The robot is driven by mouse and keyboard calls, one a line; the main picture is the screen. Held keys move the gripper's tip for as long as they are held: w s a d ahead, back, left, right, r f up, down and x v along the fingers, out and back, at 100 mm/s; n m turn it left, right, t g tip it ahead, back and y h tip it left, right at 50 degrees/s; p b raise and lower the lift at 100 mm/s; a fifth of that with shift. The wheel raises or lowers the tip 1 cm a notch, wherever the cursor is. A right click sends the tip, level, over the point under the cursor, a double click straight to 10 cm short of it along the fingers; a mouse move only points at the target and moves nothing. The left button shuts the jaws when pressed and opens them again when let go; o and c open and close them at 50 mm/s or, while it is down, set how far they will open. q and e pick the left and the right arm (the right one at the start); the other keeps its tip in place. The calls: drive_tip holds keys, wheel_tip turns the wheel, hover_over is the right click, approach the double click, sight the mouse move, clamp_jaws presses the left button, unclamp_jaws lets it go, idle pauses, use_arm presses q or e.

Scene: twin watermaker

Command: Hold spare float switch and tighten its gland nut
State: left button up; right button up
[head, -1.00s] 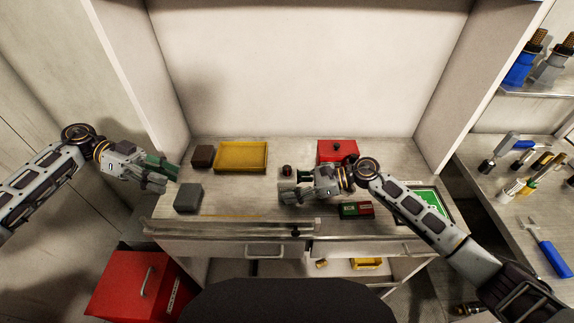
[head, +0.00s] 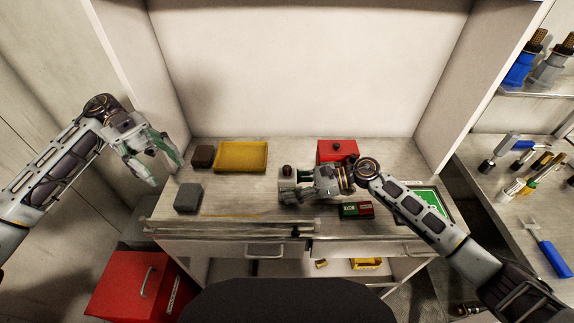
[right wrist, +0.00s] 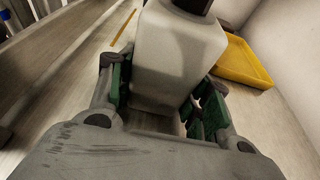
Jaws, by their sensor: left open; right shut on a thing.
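My right gripper (head: 290,187) is shut on a pale grey block-shaped body (right wrist: 176,58), which I take to be the float switch. A dark cap (head: 287,170), likely the gland nut, sits on its top. The cap is cut off at the top edge of the right wrist view (right wrist: 192,4). The body stands upright between the green-lined fingers, just above or on the bench; I cannot tell which. My left gripper (head: 166,172) is open and empty, off the bench's left end with its fingers spread.
On the bench (head: 235,200) are a yellow tray (head: 240,157), a dark brown block (head: 203,156), a grey block (head: 188,198), a red box (head: 337,150) and a green-and-red item (head: 355,210). A red cabinet (head: 135,285) stands below left. The bench's middle left is clear.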

use_arm(q)
drive_tip(key=w+d+f+m+t+y, duration=0.2)
drive_tip(key=w+d+y, duration=0.15)
drive_tip(key=d, duration=0.55)
drive_tip(key=w+d+f+m+t+y, duration=0.25)
drive_tip(key=d+y, duration=0.25)
drive_tip(key=d, duration=0.4)
drive_tip(key=r+m+t+y, duration=0.1)
drive_tip(key=m+t+y, duration=0.2)
drive_tip(key=t+y, duration=0.3)
hover_over(287, 167)
drive_tip(key=shift+t+h, duration=0.25)
drive_tip(key=shift+h, duration=0.2)
drive_tip(key=shift+f, duration=5.95)
drive_tip(key=shift+c, duration=0.4)
clamp_jaws()
